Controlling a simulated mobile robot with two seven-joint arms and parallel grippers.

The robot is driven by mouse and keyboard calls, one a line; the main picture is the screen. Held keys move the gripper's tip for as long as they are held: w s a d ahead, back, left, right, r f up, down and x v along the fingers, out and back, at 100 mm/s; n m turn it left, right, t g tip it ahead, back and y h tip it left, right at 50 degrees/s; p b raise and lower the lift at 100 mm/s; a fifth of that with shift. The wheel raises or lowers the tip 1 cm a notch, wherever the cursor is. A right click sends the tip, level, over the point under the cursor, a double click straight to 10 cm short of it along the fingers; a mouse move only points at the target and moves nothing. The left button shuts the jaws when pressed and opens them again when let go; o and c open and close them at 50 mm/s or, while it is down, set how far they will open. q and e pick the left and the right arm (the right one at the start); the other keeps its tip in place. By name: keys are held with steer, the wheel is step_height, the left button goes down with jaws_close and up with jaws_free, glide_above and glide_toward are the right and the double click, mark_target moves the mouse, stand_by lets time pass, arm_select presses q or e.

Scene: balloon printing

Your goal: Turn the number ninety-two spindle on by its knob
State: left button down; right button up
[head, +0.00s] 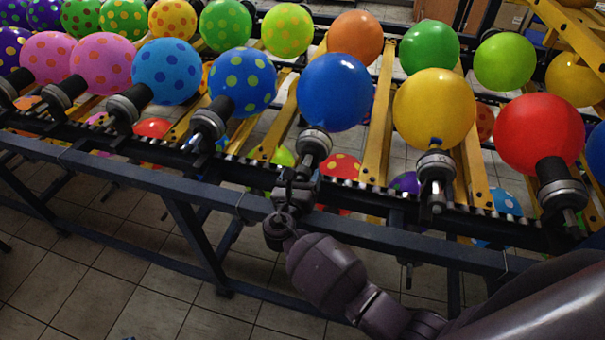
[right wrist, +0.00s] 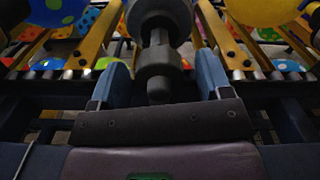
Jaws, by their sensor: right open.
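A grey spindle (head: 315,145) carries a plain blue balloon (head: 334,92) at the middle of the near row. My right gripper (head: 297,188) is at the lower end of this spindle. In the right wrist view my right gripper (right wrist: 162,75) is open, with one blue-grey finger on each side of the spindle's knob end (right wrist: 157,68). A gap shows between the knob and each finger. I can read no number on any spindle, so I cannot tell whether this is ninety-two. My left gripper is not in view.
Neighbouring spindles carry a yellow balloon (head: 434,109), a red balloon (head: 537,134) and a blue dotted balloon (head: 242,82). A dark rail (head: 385,232) runs along the front of the machine, below the spindles. Tiled floor (head: 110,280) lies open in front at the left.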

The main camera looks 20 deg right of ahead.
steer(key=shift+w+d, duration=0.25)
steer(key=shift+w, duration=0.1)
steer(key=c, duration=0.9)
steer(key=shift+m, duration=0.3)
